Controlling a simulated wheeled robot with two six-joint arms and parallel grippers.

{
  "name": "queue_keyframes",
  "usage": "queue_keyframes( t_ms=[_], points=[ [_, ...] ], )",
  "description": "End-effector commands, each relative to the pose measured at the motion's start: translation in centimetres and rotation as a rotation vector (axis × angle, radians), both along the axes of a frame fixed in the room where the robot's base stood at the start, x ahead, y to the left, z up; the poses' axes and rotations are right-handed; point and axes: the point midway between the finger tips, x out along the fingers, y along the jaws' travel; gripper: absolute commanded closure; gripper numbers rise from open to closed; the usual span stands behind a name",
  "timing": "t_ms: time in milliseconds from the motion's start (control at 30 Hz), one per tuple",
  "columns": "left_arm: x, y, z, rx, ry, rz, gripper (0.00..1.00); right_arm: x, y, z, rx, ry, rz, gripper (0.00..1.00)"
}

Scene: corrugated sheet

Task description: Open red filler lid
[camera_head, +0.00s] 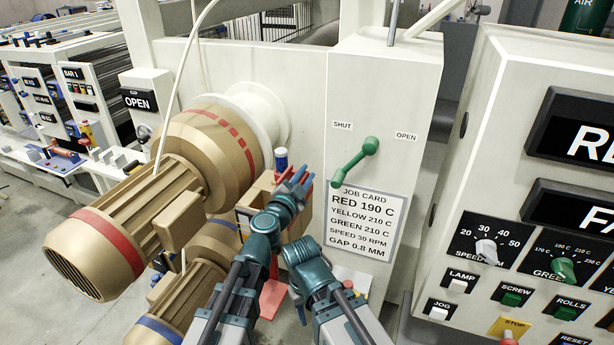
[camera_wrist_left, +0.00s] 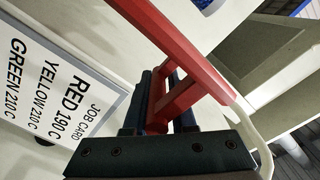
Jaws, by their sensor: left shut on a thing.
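In the left wrist view a long red bar (camera_wrist_left: 180,45), which looks like the red filler lid, runs diagonally across the top. A red bracket-like handle (camera_wrist_left: 175,100) stands off it, between the dark fingers of my left gripper (camera_wrist_left: 168,95). The fingers are shut on this handle. In the head view my left gripper (camera_head: 293,188) is just left of the job card, in front of the grey machine; the fingers and arm hide most of the red lid there.
A tan motor (camera_head: 170,190) fills the left, close to my left arm. A white job card (camera_head: 364,222) and a green lever (camera_head: 352,162) between SHUT and OPEN labels are on the machine face. A control panel (camera_head: 545,240) with knobs and buttons stands at right.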

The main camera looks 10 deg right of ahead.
Motion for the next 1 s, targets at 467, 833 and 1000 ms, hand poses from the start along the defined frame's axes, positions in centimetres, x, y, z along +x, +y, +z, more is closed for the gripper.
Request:
queue_keyframes(
  t_ms=[467, 833, 1000],
  points=[
    [0.03, 0.85, -0.26, 0.0, 0.001, 0.021, 0.58, 0.0, 0.01, -0.25, 0.0, 0.0, 0.0, 0.5],
    [0.08, 0.46, -0.09, 0.0, 0.0, 0.013, 0.5, 0.0, 0.0, -0.09, 0.0, 0.0, 0.0, 0.5],
    [0.05, 0.41, -0.06, 0.0, 0.0, 0.011, 0.5, 0.01, 0.0, -0.05, 0.0, 0.0, 0.0, 0.5]
  ],
)
